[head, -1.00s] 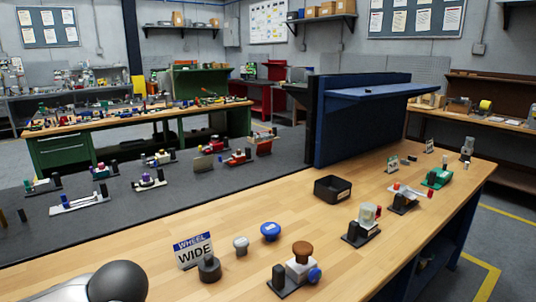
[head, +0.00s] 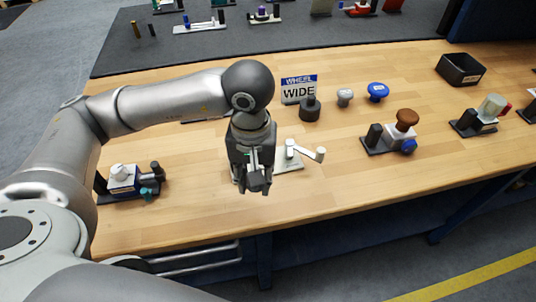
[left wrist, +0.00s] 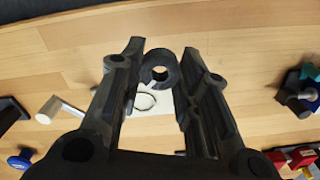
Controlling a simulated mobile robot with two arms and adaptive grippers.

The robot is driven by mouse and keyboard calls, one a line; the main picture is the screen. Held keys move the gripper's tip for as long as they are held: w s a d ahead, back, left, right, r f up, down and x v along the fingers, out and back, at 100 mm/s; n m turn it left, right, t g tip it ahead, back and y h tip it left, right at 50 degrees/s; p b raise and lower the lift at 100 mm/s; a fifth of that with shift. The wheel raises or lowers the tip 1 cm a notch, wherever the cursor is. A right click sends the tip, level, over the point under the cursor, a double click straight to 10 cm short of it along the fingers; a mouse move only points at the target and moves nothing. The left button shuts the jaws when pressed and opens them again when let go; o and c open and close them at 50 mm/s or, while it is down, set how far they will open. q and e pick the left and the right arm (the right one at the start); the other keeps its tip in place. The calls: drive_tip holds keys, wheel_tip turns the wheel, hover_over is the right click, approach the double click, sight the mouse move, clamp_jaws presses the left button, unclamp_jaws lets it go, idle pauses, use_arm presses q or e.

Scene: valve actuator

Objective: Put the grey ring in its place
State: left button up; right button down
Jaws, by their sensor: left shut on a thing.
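My left gripper (head: 254,188) is over the front middle of the bench, pointing down. In the left wrist view its fingers (left wrist: 160,75) are shut on a dark grey ring (left wrist: 158,68) with a round hole. Beyond the ring, a pale plate (left wrist: 153,104) with a thin dark circle lies on the bench. In the head view this plate (head: 290,162) is partly hidden behind the gripper, with a white lever (head: 307,151) at its right. The ring cannot be made out clearly in the head view. My right gripper is not in view.
A "WHEEL WIDE" sign (head: 299,89), a dark knob (head: 310,109), a grey knob (head: 345,97) and a blue knob (head: 377,91) stand behind. A brown-topped valve (head: 405,120) is to the right, a blue-white unit (head: 123,179) to the left. Bare wood lies between.

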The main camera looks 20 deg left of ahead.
use_arm(q)
drive_tip(key=r+n, duration=0.1)
drive_tip(key=n, duration=0.1)
drive_tip(key=d+r+n, duration=0.1)
drive_tip(key=r+n, duration=0.1)
drive_tip(key=n, duration=0.1)
drive_tip(key=shift+s+d+p, duration=0.1)
drive_tip(key=shift+d+p, duration=0.05)
drive_tip(key=shift+p, duration=0.25)
drive_tip(key=r+n, duration=0.2)
drive_tip(key=n, duration=0.2)
drive_tip(key=p, duration=0.4)
approach(283, 164)
drive_tip(key=a+f, duration=0.1)
drive_tip(key=s+a+f, duration=0.1)
drive_tip(key=a, duration=0.1)
drive_tip(key=a+f, duration=0.1)
drive_tip(key=shift+s+a, duration=0.15)
drive_tip(key=shift+s, duration=0.2)
drive_tip(key=shift+w+f, duration=0.2)
drive_tip(key=shift+f, duration=0.05)
drive_tip(key=shift+a+f+p, duration=0.1)
drive_tip(key=shift+f+p, duration=0.25)
drive_tip(key=shift+p, duration=0.25)
wheel_tip(283, 164, down, 2)
drive_tip(key=shift+f+p, duration=0.2)
drive_tip(key=shift+p, duration=0.35)
drive_tip(key=shift+f, duration=0.1)
